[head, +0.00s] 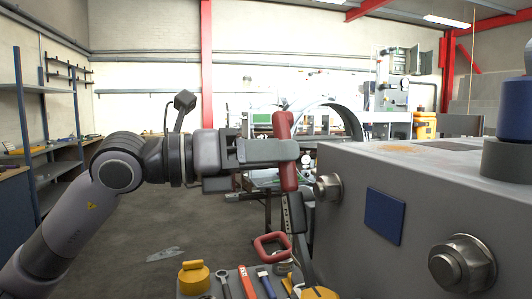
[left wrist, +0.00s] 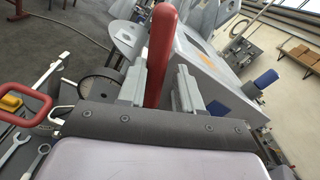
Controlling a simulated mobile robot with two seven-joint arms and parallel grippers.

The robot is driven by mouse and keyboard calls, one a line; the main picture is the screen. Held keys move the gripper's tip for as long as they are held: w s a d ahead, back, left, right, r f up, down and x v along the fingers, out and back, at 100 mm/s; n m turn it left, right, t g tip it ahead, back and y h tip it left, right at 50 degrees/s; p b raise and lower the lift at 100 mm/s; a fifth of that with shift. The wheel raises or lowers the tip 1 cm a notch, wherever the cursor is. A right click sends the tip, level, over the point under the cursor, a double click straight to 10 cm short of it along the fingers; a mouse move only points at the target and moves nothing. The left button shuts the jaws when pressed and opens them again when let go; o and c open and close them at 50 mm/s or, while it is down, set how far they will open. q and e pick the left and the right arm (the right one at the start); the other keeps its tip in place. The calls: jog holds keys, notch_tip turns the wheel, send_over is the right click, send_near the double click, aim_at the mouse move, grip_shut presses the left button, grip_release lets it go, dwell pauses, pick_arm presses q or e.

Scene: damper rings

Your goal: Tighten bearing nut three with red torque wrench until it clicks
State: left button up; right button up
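My left gripper (head: 290,152) is shut on the red handle of the torque wrench (head: 288,176), which hangs nearly upright. In the left wrist view the red handle (left wrist: 162,45) stands between the two fingers (left wrist: 160,88). The wrench's lower end is hard to tell from the dark parts below it. A hex nut on a bolt (head: 327,188) sticks out of the grey housing (head: 350,250), just right of the wrench; they look apart. A larger nut (head: 462,264) is at the lower right. No number shows on either. My right gripper is not in view.
A tool tray (head: 210,296) below holds yellow pieces (head: 194,278), a spanner (head: 224,284) and other hand tools. A red loop handle (head: 272,246) stands by it. A blue plate (head: 385,215) lies between the nuts. Shelving (head: 30,110) is at left; the floor there is open.

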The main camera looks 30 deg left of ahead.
pick_arm(q)
jog(key=shift+w+a+f+n+b, duration=0.15)
jog(key=shift+w+a+n+b, duration=0.25)
jog(key=shift+a+b, duration=0.25)
dwell(0.3)
jog(key=shift+s+d, duration=0.1)
jog(key=shift+d, duration=0.05)
grip_shut()
jog(key=shift+s, duration=0.1)
dwell(0.4)
